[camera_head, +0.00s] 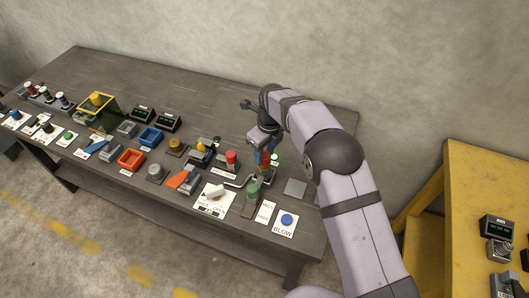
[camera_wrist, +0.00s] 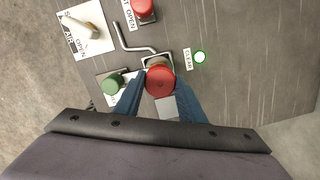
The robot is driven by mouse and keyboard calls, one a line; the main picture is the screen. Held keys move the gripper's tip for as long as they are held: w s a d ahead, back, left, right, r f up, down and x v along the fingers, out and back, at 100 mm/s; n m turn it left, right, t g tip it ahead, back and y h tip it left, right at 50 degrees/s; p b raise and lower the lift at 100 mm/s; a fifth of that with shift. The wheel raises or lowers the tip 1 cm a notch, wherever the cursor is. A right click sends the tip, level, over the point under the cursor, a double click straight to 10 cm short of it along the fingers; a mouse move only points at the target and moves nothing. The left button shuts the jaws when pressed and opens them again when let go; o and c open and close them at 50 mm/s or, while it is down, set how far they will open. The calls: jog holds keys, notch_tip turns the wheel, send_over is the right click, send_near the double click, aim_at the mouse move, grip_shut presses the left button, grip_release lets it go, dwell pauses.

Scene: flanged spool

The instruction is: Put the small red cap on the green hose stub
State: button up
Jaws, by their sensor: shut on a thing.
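The small red cap (camera_wrist: 159,79) is between the blue fingertips of my gripper (camera_wrist: 158,92) in the wrist view, and the gripper is shut on it. A metal fitting shows directly behind the cap; I cannot tell whether they touch. The green hose stub (camera_wrist: 112,83) stands to the left of the cap, apart from it, close to my left finger. In the head view the green stub (camera_head: 252,191) stands near the table's front edge, with my gripper (camera_head: 267,164) behind and slightly right of it. The cap is hard to make out there.
A bent metal pipe (camera_wrist: 135,43) runs beside the fitting. A larger red knob (camera_head: 232,158) and a white-handled valve (camera_head: 214,192) stand to the left. A green lamp (camera_wrist: 200,57) is lit beside "CLEAR". A blue button (camera_head: 287,219) marked "BLOW" lies right of the stub.

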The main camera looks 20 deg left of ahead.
aim_at(268, 157)
jog(key=shift+f, duration=0.55)
jog(key=o, duration=1)
jog(key=shift+r, duration=0.2)
jog(key=shift+r, duration=0.7)
jog(key=r+b, duration=0.1)
jog(key=r, duration=0.2)
jog(key=d+r+b, duration=0.1)
jog(key=r, duration=0.7)
jog(key=shift+s+d+r+b, duration=0.2)
jog(key=shift+s+r+b, duration=0.1)
jog(key=shift+b, duration=0.1)
